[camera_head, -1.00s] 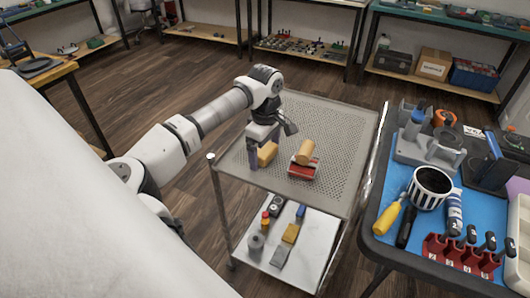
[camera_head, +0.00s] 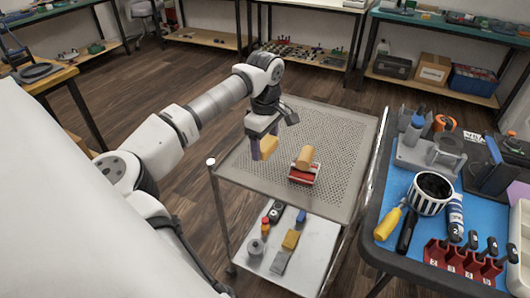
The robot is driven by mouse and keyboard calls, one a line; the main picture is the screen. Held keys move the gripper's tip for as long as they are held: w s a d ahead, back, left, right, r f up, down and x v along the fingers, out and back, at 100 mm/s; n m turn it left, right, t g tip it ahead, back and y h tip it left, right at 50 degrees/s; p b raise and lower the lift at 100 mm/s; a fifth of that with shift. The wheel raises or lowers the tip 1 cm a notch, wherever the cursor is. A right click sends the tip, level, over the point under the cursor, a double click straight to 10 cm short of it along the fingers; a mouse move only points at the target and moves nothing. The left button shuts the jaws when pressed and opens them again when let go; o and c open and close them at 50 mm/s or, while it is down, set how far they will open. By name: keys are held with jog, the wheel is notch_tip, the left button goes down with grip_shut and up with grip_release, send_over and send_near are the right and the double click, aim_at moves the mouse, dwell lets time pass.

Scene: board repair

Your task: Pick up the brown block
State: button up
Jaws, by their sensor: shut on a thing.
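A tan-brown block (camera_head: 270,145) is between the fingers of my gripper (camera_head: 263,149). My gripper is shut on it and holds it a little above the perforated top shelf of the cart (camera_head: 342,135). A second tan-brown piece (camera_head: 306,156), rounded on top, lies on a red and white object (camera_head: 303,174) on the same shelf, just right of my gripper. My fingers partly cover the held block, so its near side is hidden.
The cart's lower shelf (camera_head: 312,251) holds small items, among them a yellow block (camera_head: 291,240). On the right a table with a blue mat (camera_head: 388,178) carries a striped cup (camera_head: 430,192), screwdrivers and a red rack (camera_head: 462,261). The shelf's back is clear.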

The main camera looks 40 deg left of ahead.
aim_at(265, 142)
notch_tip(265, 142, up, 16)
jog(key=shift+f, duration=0.15)
jog(key=o, duration=0.4)
jog(key=shift+c, duration=1.2)
